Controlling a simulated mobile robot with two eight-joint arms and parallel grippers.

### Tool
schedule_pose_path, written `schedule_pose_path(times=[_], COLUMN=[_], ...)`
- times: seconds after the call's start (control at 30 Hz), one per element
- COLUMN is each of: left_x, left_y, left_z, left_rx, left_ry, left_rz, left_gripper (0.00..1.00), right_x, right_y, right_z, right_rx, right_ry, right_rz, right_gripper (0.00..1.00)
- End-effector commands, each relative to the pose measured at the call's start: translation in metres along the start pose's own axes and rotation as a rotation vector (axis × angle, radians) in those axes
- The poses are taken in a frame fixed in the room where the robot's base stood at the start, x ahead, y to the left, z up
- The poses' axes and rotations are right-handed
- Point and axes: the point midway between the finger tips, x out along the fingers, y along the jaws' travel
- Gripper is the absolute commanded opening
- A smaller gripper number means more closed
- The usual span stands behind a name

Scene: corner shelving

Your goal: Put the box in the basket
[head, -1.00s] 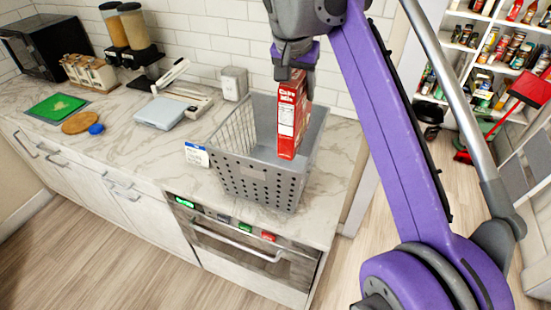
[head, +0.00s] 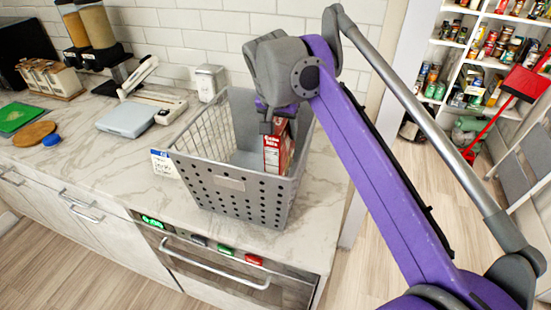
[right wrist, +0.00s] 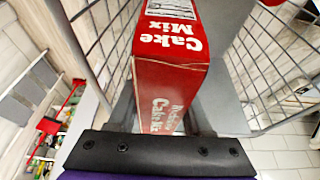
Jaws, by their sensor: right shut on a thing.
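The red cake mix box (head: 277,153) is upright inside the grey basket (head: 228,206), near its right side. My right gripper (head: 277,125) reaches down into the basket and is shut on the top of the box. The box (right wrist: 170,65) fills the middle of the right wrist view, with wire basket sides around it. Its lower end is hidden behind the front wall in the head view, so I cannot tell whether it touches the basket floor. My left gripper is not in view.
The basket stands on the marble counter (head: 100,165) near its right end. A price card (head: 165,163) is at the basket's left front corner. A scale (head: 127,119) and a silver canister (head: 210,82) stand to the left and behind. Pantry shelves (head: 485,60) are at the right.

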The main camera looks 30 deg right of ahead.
Motion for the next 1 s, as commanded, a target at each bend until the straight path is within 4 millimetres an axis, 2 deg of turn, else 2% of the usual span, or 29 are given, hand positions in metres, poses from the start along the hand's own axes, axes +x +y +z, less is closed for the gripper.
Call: schedule_pose_path(times=[0.4,0.83,0.87,1.0], left_x=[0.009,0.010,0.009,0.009], left_y=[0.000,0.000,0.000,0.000], left_z=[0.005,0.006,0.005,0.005], left_rx=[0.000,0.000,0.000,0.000], left_ry=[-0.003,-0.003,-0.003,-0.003], left_rz=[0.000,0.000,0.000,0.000], left_gripper=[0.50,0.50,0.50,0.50], right_x=[0.045,0.051,0.051,0.051], right_y=[0.000,0.000,0.000,0.000], right_z=[0.019,0.021,0.021,0.021], right_rx=[-0.001,0.000,0.000,0.000], right_ry=[0.000,0.000,0.000,0.000], right_rz=[0.000,0.000,0.000,0.000], right_gripper=[0.00,0.00,0.53,0.79])
